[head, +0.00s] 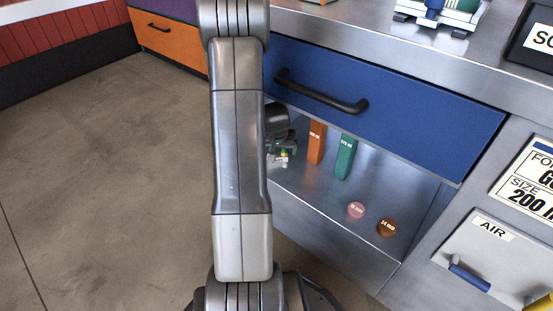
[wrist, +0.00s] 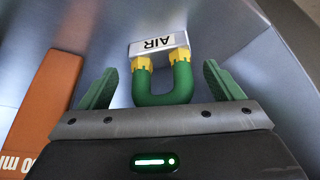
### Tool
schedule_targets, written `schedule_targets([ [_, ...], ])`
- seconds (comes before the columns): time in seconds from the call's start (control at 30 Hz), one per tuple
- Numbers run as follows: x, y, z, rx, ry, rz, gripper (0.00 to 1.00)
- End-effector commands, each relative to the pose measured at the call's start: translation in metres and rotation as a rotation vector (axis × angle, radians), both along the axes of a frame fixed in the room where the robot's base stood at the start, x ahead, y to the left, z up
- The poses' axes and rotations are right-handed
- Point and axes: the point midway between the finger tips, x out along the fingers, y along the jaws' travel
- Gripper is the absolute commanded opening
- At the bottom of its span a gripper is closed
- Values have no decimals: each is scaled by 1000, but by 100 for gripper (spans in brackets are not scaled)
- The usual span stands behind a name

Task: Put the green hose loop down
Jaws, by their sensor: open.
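The green hose loop (wrist: 163,92) is a U-shaped tube with two yellow fittings (wrist: 181,70), seen in the wrist view. A pale block marked AIR (wrist: 158,45) sits at the fittings' far ends. My gripper (wrist: 160,72) is open, with one green finger on each side of the loop and a visible gap to both. The bottom of the bend comes close to the gripper's front bar; I cannot tell if they touch. In the head view my gripper (head: 283,156) is low at the open shelf's left end, partly behind my arm, and the loop is barely discernible.
An orange block (head: 316,143) stands close right of my gripper, with a teal block (head: 346,157) beyond. A pink disc (head: 356,210) and a brown disc (head: 387,227) lie near the shelf's front. A blue drawer (head: 400,105) overhangs. Bare shelf (head: 315,195) lies in front of the blocks.

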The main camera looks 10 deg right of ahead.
Motion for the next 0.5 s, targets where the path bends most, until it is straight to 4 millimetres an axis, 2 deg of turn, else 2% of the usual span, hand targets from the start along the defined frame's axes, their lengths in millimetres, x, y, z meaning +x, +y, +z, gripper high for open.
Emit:
schedule_targets([
  [0.03, -2, 1, 9, 0, -1, 0, 87],
  [0.07, -4, 2, 10, 0, 0, 1, 87],
  [0.5, -80, 26, 2, -1, -2, 2, 87],
])
